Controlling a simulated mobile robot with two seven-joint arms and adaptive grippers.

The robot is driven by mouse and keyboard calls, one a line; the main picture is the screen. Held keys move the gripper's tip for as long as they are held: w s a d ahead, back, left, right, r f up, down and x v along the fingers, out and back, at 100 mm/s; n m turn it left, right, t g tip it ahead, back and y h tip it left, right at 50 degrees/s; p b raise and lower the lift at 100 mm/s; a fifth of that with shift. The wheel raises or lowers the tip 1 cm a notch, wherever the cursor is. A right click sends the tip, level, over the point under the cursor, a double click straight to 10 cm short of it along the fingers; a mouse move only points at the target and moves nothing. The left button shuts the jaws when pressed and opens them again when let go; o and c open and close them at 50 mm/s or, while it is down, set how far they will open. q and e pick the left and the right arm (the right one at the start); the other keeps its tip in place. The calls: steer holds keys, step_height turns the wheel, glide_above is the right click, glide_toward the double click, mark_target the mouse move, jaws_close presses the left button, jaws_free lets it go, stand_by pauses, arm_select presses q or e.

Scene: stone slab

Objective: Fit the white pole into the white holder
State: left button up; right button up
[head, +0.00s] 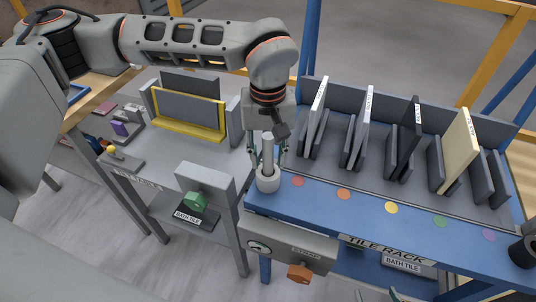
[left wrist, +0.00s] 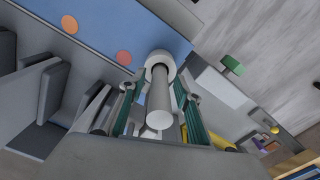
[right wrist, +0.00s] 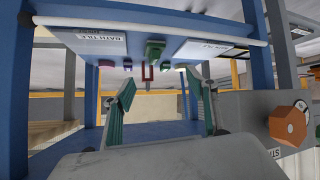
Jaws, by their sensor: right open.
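The white pole (head: 267,152) stands upright with its lower end inside the round white holder (head: 267,183), at the left front corner of the blue rack table. In the left wrist view the pole (left wrist: 160,100) runs into the ring-shaped holder (left wrist: 160,62). My left gripper (head: 268,160) is above the holder, its teal fingers (left wrist: 160,115) on either side of the pole with visible gaps, so it is open. My right gripper (right wrist: 164,112) is open and empty, low by the rack's under-shelf. The pole's bottom end is hidden in the holder.
The blue tile rack (head: 390,222) holds several upright tiles in slots right of the holder. A grey station with an orange knob (head: 300,272) is below the holder. A grey table (head: 175,150) with a yellow-edged stand is to the left. A dark cup (head: 523,252) stands far right.

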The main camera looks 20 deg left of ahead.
arm_select(q)
step_height(320, 180, up, 12)
steer(key=shift+r+p, duration=0.2)
steer(key=shift+p, duration=0.3)
stand_by(0.4)
steer(key=shift+s+f, duration=0.1)
